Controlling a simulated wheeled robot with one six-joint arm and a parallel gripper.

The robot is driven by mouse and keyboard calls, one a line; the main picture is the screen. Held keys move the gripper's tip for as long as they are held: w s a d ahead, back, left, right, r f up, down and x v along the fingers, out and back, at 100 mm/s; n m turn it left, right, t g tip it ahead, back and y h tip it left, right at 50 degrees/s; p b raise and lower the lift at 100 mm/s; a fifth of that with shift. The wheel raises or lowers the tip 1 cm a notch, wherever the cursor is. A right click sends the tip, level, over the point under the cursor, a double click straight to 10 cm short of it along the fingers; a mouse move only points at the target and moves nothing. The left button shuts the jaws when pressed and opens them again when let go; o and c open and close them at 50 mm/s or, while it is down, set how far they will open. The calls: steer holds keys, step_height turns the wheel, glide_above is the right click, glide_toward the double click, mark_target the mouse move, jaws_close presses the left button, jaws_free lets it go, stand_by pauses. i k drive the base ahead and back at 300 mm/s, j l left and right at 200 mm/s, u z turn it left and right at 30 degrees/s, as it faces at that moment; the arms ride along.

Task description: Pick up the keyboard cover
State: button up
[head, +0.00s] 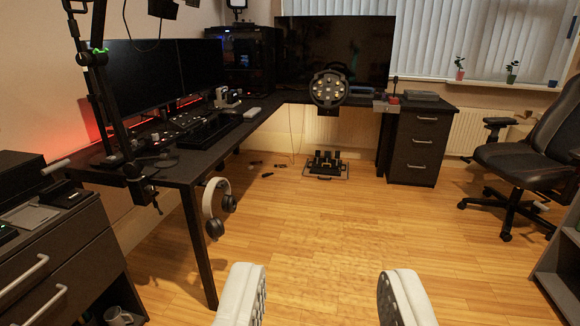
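My gripper (321,297) is open and empty at the bottom of the view, its two pale fingers wide apart above the wooden floor. A long, flat black object (209,131) lies on the left desk in front of the monitors. It may be the keyboard or its cover; I cannot tell the two apart from here. It is far ahead and to the left of my gripper, with nothing touching it.
The L-shaped black desk (186,169) runs along the left and back. White headphones (216,202) hang at its near edge. A racing wheel (328,89) is at the back, with pedals (327,164) on the floor. An office chair (530,140) stands right. The middle floor is clear.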

mark_target(204, 137)
steer(key=i+j+z, duration=0.2)
steer(key=i, duration=1.45)
steer(key=i+u, duration=0.35)
steer(key=i, duration=0.15)
steer(key=i+l+u, duration=0.3)
steer(key=i, duration=0.25)
steer(key=i+l+u, duration=0.35)
steer(key=i, duration=0.15)
steer(key=i+u, duration=0.35)
steer(key=i+l+u, duration=0.15)
steer(key=i+u, duration=0.2)
